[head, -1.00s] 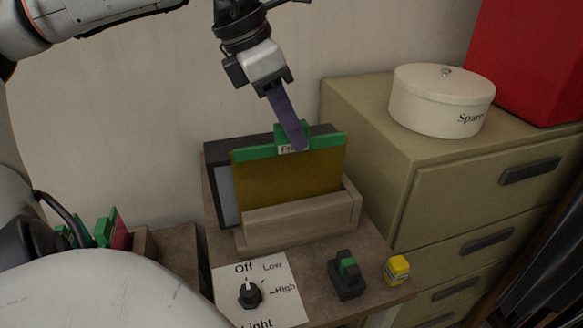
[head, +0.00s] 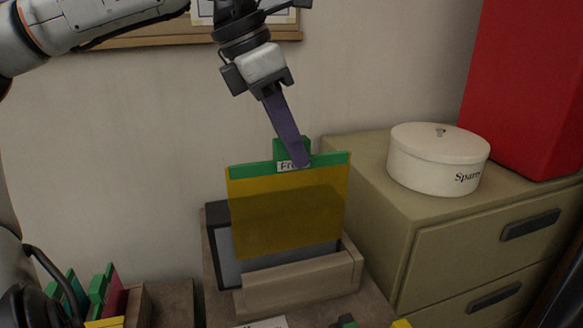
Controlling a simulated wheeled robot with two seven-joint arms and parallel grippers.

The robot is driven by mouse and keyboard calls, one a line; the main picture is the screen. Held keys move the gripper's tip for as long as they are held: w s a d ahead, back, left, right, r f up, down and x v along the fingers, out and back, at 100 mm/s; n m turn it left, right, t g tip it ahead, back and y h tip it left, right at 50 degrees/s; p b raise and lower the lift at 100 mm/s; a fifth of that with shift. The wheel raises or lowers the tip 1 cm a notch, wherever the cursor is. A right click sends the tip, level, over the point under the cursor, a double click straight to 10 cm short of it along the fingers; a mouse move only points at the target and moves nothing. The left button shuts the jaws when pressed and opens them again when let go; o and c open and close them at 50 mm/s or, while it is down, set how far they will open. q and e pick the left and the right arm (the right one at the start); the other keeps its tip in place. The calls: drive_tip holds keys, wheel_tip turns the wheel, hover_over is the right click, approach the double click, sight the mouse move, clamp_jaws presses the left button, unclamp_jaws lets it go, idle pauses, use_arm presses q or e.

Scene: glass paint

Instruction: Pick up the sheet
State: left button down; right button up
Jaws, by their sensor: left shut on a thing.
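The sheet (head: 288,215) is a see-through yellow pane with a green top edge and a green tab that bears a partly hidden label. It stands upright above a wooden holder (head: 300,284), in front of a dark-framed grey panel (head: 224,262). Its lower edge shows above the holder's front wall. My left gripper (head: 292,160), with purple fingers, comes down from above and is shut on the green tab. My right gripper is out of view.
A beige drawer cabinet (head: 430,240) stands close on the right, with a white lidded pot (head: 438,157) and a red box (head: 525,90) on top. More coloured sheets (head: 105,290) stand at lower left.

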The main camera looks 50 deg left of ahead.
use_arm(q)
wheel_tip(320, 180, up, 10)
drive_tip(key=shift+r+p, duration=0.1)
drive_tip(key=shift+p, duration=0.55)
idle(1.0)
